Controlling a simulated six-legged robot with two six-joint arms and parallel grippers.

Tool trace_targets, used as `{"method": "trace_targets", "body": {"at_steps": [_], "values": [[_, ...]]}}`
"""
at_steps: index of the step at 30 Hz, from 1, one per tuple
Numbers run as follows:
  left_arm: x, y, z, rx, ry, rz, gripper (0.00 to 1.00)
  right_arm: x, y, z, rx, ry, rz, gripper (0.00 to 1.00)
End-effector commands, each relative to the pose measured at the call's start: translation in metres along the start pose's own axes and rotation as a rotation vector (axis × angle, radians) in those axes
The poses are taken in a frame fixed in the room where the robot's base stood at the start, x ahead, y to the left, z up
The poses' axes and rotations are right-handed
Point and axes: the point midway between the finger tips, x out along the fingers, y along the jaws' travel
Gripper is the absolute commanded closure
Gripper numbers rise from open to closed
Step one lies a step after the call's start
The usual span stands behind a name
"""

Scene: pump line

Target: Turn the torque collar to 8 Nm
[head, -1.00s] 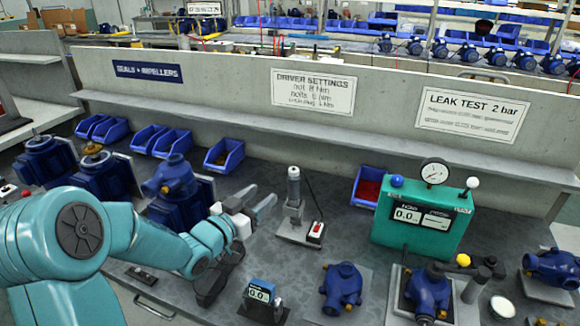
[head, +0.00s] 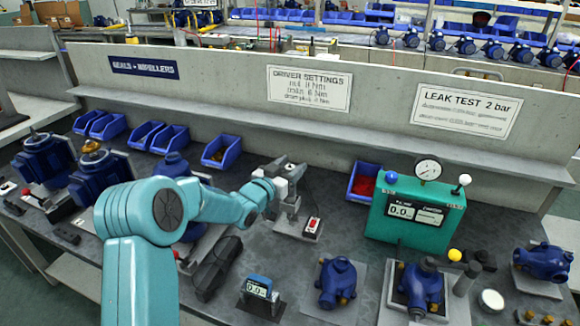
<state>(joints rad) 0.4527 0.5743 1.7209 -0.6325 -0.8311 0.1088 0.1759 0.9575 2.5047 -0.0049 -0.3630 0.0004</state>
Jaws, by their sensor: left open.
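The torque driver stands upright in its metal stand (head: 297,224) at the middle of the bench. My left gripper (head: 283,163) is at the top of the driver, with its fingers open around or just in front of it. The gripper and its white palm hide most of the driver's upper part, so I cannot read the collar or tell whether the fingers touch it. A small red-and-white switch box (head: 313,224) sits on the stand's base. The driver settings sign (head: 309,90) hangs on the wall behind. My right gripper is not in view.
Right of the stand are a red-filled blue bin (head: 359,184) and the green leak tester (head: 409,217). In front are a small blue display (head: 258,288) and a blue pump (head: 338,284). More pumps stand at left. A dark grey object (head: 217,268) lies below my arm.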

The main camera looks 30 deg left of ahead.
Motion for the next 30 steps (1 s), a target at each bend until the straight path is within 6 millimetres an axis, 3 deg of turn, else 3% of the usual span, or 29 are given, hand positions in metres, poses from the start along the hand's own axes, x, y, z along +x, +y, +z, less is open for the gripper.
{"method": "trace_targets", "body": {"at_steps": [2, 6, 14, 25, 30], "values": [[0.0, 0.0, 0.0, 0.0, 0.0, 0.0, 0.5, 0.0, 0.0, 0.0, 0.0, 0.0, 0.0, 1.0], [0.0, 0.0, 0.0, 0.0, 0.0, 0.0, 0.95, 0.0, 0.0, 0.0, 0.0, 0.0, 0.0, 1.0], [0.0, 0.0, 0.002, 0.0, 0.002, -0.014, 0.97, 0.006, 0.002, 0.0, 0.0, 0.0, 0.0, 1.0], [0.0, 0.003, 0.006, -0.001, 0.006, -0.206, 0.97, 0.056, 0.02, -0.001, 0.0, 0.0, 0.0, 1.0], [0.001, 0.004, 0.001, -0.002, 0.004, -0.362, 0.97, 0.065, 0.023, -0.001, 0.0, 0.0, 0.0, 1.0]]}}
